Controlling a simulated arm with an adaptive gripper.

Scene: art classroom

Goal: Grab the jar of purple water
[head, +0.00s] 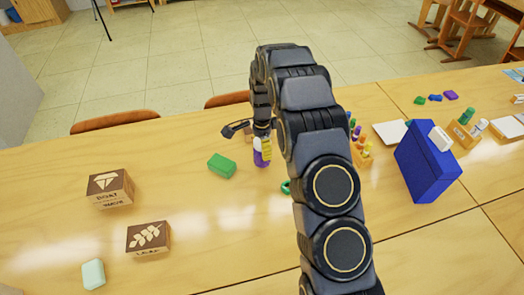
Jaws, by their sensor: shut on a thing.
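The jar of purple water (259,158) shows as a small upright thing near the middle of the table, purple low down with a pale and yellow part above. My gripper (262,132) is over its top and is shut on it. The fingers and my arm hide part of the jar, and I cannot tell whether its base touches the table.
A green block (222,166) lies just left of the jar. Two brown labelled boxes (110,189) (148,238) and a pale green bar (93,274) are at left. A blue case (427,163) stands at right. My arm hides the table behind it.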

